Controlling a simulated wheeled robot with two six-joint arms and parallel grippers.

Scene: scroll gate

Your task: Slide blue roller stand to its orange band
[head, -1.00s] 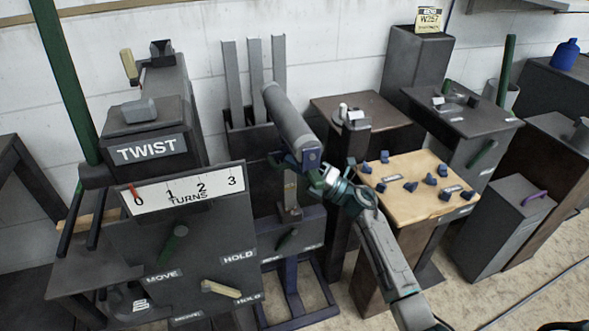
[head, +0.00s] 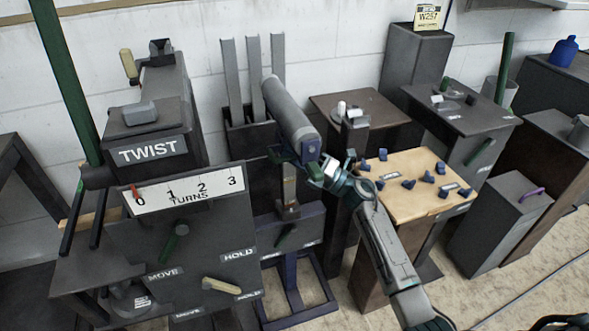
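The blue roller stand has a blue floor frame (head: 299,317), an upright post (head: 290,190) and a tilted grey roller (head: 288,112) on top. A blue bracket (head: 310,147) closes the roller's near end. My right gripper (head: 314,170) is at this near end, just below the bracket. Its fingers are small and partly hidden against the stand, so I cannot tell whether they are shut on it. A small yellowish patch shows on the post; I cannot clearly make out an orange band.
The TWIST machine (head: 150,150) with its turns scale stands close at the left. A wooden-topped table (head: 400,208) with several blue pieces stands at the right, beside my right arm. Some floor is free at the lower right.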

